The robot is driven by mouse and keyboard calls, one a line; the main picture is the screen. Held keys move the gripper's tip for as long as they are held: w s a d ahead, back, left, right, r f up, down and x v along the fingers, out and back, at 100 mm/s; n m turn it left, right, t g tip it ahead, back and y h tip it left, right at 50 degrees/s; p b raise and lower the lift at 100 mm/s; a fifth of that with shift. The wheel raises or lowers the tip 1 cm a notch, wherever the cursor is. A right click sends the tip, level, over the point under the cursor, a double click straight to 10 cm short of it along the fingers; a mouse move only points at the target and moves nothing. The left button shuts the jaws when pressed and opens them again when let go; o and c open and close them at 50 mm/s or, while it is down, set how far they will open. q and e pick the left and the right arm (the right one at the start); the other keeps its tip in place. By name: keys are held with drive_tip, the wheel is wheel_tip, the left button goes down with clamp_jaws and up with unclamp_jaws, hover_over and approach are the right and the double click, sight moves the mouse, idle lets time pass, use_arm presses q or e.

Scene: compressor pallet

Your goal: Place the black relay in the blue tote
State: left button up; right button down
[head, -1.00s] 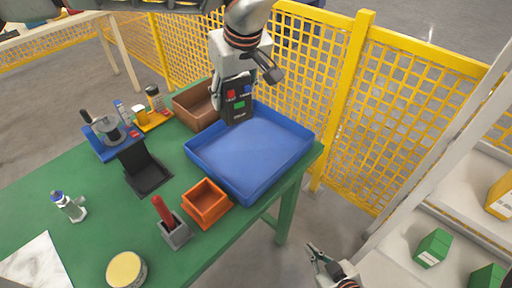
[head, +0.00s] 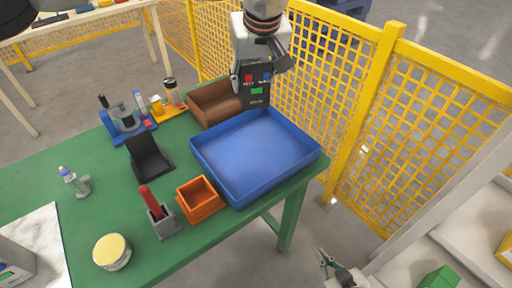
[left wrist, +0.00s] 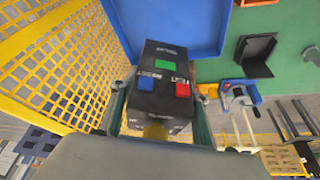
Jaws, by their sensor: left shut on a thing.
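The black relay (head: 257,88), with red, blue and green patches on its face, is held by my left gripper (head: 261,68). In the left wrist view the relay (left wrist: 162,85) sits between the two fingers of my left gripper (left wrist: 160,118). The blue tote (head: 203,168) is empty on the green table. In the head view the relay's lower end shows just above the tote's far edge; its height over the tote is hard to tell. The tote also shows at the top of the left wrist view (left wrist: 180,25). My right gripper (head: 323,262) is low, off the table's right side, its jaws unclear.
A brown bin (head: 207,108) stands behind the tote, and an orange bin (head: 200,205) in front of it. A black stand (head: 150,160) and a grey holder with a red handle (head: 160,218) are to the left. A yellow mesh fence (head: 350,110) rises behind.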

use_arm(q)
wheel_tip(320, 180, down, 19)
drive_tip(key=shift+f+b, duration=0.1)
drive_tip(key=shift+b, duration=0.3)
drive_tip(key=shift+f, duration=0.1)
drive_tip(key=o, duration=1.5)
